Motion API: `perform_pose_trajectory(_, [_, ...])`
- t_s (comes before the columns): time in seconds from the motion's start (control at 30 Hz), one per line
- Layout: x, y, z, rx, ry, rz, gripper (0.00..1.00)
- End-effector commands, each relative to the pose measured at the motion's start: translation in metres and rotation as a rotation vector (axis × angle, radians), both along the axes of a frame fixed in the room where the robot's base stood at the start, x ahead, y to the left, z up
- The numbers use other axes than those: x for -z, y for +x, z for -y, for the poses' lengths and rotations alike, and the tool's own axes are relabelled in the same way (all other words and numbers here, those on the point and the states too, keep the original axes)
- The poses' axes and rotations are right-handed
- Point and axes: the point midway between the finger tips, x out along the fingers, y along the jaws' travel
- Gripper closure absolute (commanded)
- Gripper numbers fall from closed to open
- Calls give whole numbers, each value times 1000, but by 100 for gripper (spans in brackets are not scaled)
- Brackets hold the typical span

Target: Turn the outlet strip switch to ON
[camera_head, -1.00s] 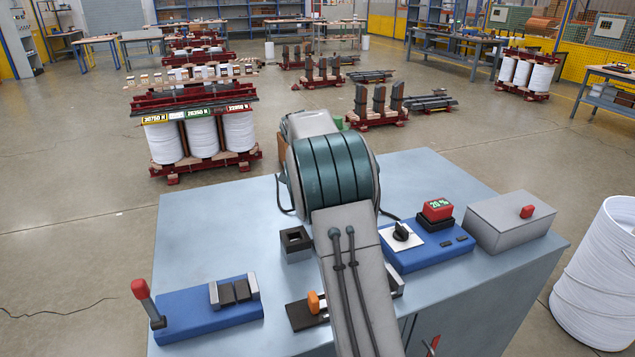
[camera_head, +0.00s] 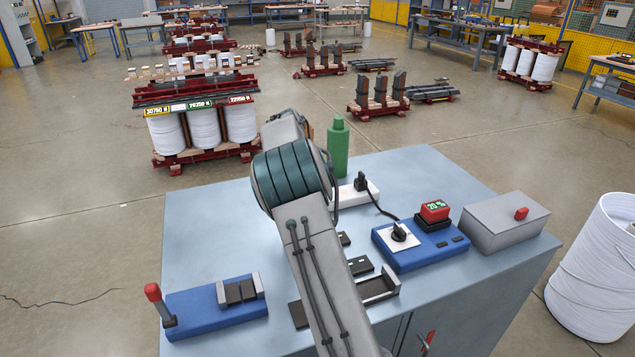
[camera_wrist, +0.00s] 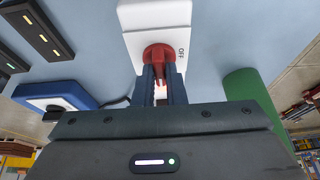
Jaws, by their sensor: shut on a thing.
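The outlet strip (camera_head: 356,192) is white and lies at the back of the grey-blue cabinet top, with a black plug (camera_head: 360,182) and cord on it. Its left part is hidden behind my arm in the head view. In the wrist view the white strip (camera_wrist: 140,14) carries a round red switch (camera_wrist: 158,52), and a label beside it appears to read OFF. My gripper (camera_wrist: 160,78) is shut on the red switch, with its two dark fingers on either side of it. The head view hides the gripper behind my arm.
A green bottle (camera_head: 338,150) stands close to the strip; it shows right of my gripper in the wrist view (camera_wrist: 250,90). A blue dial box (camera_head: 418,246), a grey box (camera_head: 506,221) and a blue red-handled lever unit (camera_head: 215,307) stand on the cabinet top (camera_head: 220,220).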

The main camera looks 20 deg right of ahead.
Motion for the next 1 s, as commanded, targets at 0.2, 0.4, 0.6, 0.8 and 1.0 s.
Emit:
perform_pose_trajectory(0.2, [0,1,0,19,1,2,100])
perform_pose_trajectory(0.4, [0,0,0,19,1,2,100])
perform_pose_trajectory(0.6, [0,0,0,18,1,2,67])
perform_pose_trajectory(0.8, [0,0,0,17,1,1,67])
perform_pose_trajectory(1.0, [-10,1,-4,16,0,2,67])
